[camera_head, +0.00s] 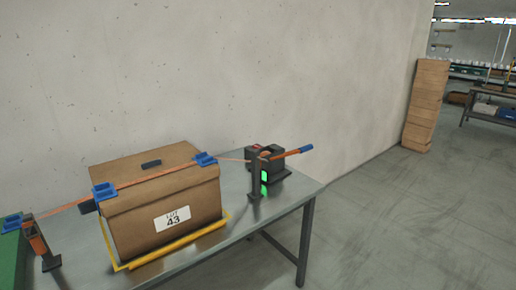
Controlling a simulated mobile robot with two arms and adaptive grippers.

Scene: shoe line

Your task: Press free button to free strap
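A brown cardboard box (135,190) with a white label reading 43 stands on the grey metal table. An orange strap (148,178) runs across its top through blue corner pieces (205,159). The strap continues right to a black device (266,155) with a lit green panel (264,177) and an orange lever with a blue handle (306,148). A small red spot (257,146) shows on the device's top; I cannot tell which part is the free button. Neither of my grippers is in view.
The table (240,222) has yellow edging (180,244) around the box's base. An orange and dark post (37,240) stands at the left, beside a green surface (10,265). A concrete wall rises behind. Tall stacked cardboard (427,105) stands far right; the floor right of the table is clear.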

